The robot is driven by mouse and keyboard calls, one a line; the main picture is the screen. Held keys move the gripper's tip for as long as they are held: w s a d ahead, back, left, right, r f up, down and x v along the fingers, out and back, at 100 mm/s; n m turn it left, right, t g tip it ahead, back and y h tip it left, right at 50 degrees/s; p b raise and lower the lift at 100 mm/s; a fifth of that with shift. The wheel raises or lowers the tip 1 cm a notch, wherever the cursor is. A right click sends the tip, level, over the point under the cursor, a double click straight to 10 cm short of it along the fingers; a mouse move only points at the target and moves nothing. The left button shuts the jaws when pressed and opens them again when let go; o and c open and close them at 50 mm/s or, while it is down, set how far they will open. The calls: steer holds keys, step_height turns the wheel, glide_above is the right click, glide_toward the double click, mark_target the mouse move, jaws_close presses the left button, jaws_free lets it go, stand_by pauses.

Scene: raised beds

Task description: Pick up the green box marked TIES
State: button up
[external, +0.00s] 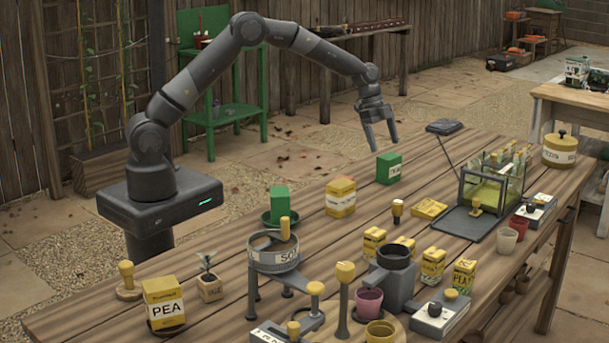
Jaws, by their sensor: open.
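A green box (383,170) with a white label stands upright on the far side of the wooden table; the lettering is too small to read with certainty. My gripper (384,145) is open and empty, its fingers pointing down just above and slightly left of that box in the picture. I cannot tell if the fingertips are level with its top. A second green box (280,202) stands farther left in a dark green dish, with no label visible on it.
A yellow-and-white box (341,198) stands left of the labelled green box. A yellow packet (430,209) lies in front. A glass case (492,178) and a dark flat device (444,127) are to the right. The table's near side is crowded with pots, stamps and yellow boxes.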

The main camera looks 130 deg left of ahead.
mark_target(394, 181)
steer(key=x, duration=0.9)
steer(key=shift+d+f, duration=0.1)
steer(key=shift+f, duration=0.15)
steer(key=shift+c, duration=0.6)
steer(key=c, duration=1)
steer(key=shift+r, duration=0.15)
